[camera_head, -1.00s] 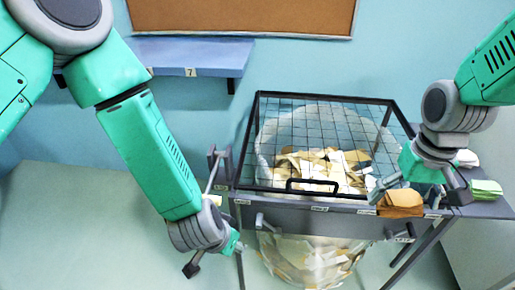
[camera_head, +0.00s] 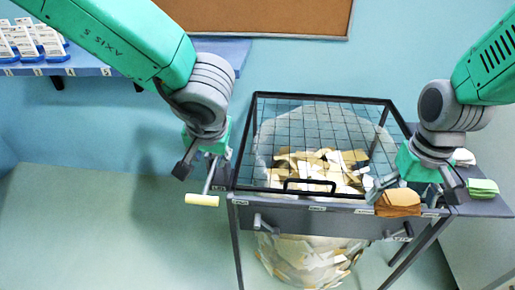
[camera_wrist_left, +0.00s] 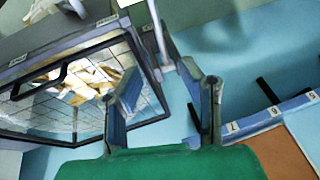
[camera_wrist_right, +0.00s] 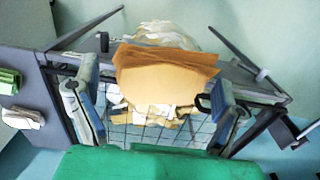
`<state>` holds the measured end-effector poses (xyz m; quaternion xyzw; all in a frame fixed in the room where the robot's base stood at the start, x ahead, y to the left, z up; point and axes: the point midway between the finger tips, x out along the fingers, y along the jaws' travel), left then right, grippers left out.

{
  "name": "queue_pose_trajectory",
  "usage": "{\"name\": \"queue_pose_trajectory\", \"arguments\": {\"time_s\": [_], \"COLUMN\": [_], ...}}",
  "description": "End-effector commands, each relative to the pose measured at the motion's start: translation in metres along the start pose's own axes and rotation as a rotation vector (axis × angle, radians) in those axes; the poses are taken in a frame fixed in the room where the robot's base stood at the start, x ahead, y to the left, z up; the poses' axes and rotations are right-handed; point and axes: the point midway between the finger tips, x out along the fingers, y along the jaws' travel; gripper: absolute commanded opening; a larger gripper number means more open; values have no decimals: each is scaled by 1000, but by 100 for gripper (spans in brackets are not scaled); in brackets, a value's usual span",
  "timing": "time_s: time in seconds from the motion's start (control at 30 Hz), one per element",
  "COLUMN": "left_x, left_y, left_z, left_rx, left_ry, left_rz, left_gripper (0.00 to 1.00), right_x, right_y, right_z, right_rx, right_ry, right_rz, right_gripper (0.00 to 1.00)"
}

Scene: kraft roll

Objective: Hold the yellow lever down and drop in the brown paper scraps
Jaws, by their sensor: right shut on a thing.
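The yellow lever (camera_head: 202,199) has a pale yellow grip on a grey rod at the left side of the bin stand, and it points down toward the front. My left gripper (camera_head: 203,166) is just above the yellow grip, beside the rod; its jaws (camera_wrist_left: 167,108) are apart and nothing is held between them. My right gripper (camera_head: 412,188) is shut on the brown paper scraps (camera_head: 398,204), a folded brown stack at the stand's right front corner; the stack shows between the fingers in the right wrist view (camera_wrist_right: 165,78). The black mesh lid (camera_head: 320,116) lies over the bin.
Pale paper scraps (camera_head: 315,170) fill the bin under the mesh. Green papers (camera_head: 483,187) and white papers (camera_head: 464,157) lie on the side shelf at right. A blue wall shelf (camera_head: 100,62) with white cards is at upper left. The floor at left is clear.

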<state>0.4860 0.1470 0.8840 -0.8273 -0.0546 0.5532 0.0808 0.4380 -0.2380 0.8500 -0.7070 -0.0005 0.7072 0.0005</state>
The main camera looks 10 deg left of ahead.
Motion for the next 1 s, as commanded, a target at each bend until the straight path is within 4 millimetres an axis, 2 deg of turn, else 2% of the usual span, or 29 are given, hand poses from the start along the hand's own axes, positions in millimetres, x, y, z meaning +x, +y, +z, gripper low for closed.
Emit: {"name": "queue_pose_trajectory", "arguments": {"time_s": [0.3, 0.5, 0.7, 0.97, 1.0], "left_x": [62, 90, 102, 104, 104], "left_y": [0, 0, 0, 0, 0], "left_z": [1, 1, 1, 0, 0], "left_rx": [1, 0, 1, 0, 0], "left_ry": [-2, 0, 1, 2, 2], "left_rz": [-2, -1, -1, -1, -1], "left_gripper": [34, 34, 34, 34, 27], "right_x": [0, 0, 0, 0, 0], "right_y": [0, 0, 0, 0, 0], "right_z": [0, 0, 0, 0, 0], "right_rx": [0, 0, 0, 0, 0], "right_ry": [0, 1, 1, 1, 1], "right_rz": [0, 0, 0, 0, 0], "right_gripper": [62, 62, 62, 62, 62]}}
